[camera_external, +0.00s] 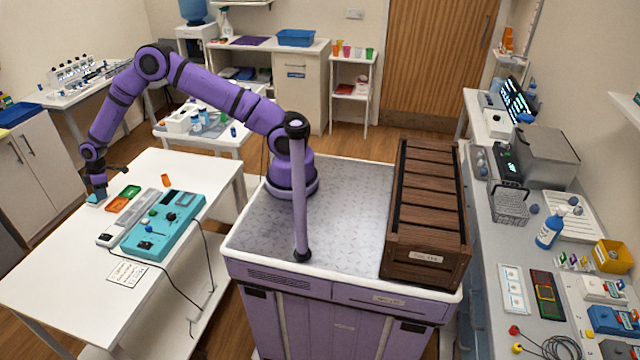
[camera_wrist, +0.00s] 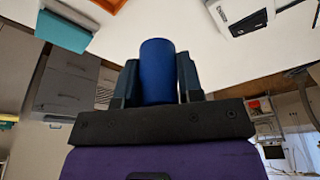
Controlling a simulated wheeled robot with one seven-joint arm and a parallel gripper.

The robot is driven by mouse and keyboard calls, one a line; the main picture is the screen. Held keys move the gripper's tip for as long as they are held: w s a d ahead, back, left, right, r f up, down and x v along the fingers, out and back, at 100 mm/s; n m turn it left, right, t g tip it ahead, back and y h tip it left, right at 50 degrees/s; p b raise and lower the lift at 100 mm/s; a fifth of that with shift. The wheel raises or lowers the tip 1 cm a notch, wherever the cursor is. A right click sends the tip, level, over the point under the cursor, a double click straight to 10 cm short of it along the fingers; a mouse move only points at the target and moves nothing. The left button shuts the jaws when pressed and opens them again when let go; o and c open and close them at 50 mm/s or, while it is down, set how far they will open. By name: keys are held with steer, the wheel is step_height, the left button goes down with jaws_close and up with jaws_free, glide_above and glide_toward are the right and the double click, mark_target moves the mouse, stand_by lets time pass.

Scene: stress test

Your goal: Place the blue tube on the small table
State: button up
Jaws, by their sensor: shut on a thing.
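A blue tube (camera_wrist: 157,72) stands between the two dark fingers of my gripper (camera_wrist: 158,85) in the wrist view, and the gripper is shut on it. In the external view my gripper (camera_external: 98,190) points down over the far left edge of a white table (camera_external: 60,255); the tube cannot be made out there. Several tables are in view, and I cannot tell which is the small table. A lower white table (camera_external: 228,143) with bottles stands behind, and a small white stand (camera_external: 352,62) with cups is at the back wall.
The table's front left is clear. A brown crate (camera_external: 425,215) sits on my base.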

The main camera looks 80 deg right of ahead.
steer(key=s+d+r+m+h, duration=0.1)
steer(key=s+d+r+m, duration=0.1)
steer(key=s+d+m, duration=0.35)
steer(key=s+d+r+m+t+h, duration=0.1)
steer(key=s+d+m, duration=0.15)
steer(key=d, duration=0.65)
steer(key=s+d+r+m, duration=0.2)
steer(key=s+d+m, duration=0.15)
steer(key=d, duration=0.35)
steer(key=s+f, duration=0.6)
steer(key=f, duration=0.1)
steer(key=shift+s+d+t, duration=0.2)
steer(key=shift+t, duration=0.1)
